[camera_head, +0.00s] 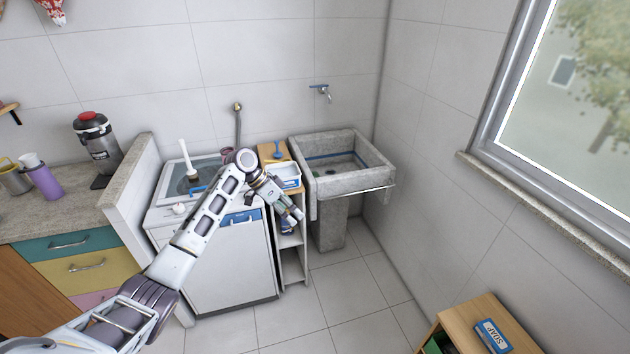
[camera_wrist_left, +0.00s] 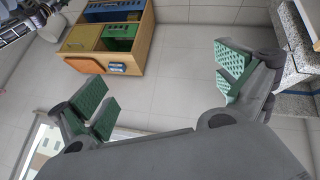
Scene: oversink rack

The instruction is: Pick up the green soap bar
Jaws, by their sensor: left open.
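A small green patch (camera_head: 317,173) shows inside the stone sink (camera_head: 380,180), near its left inner wall. It may be the green soap bar, but it is too small to be sure. My left gripper (camera_head: 297,214) hangs in front of the narrow shelf, below the sink's rim and to its left, apart from the green patch. In the left wrist view, its green-padded fingers (camera_wrist_left: 165,92) are wide apart with nothing between them. No soap bar shows clearly in that view.
The washing machine (camera_head: 235,262) and narrow wooden shelf (camera_head: 292,262) stand left of the sink. A wooden cabinet (camera_head: 455,325) at lower right bears a blue soap box (camera_head: 492,335); it also shows in the wrist view (camera_wrist_left: 140,50). The floor between is clear.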

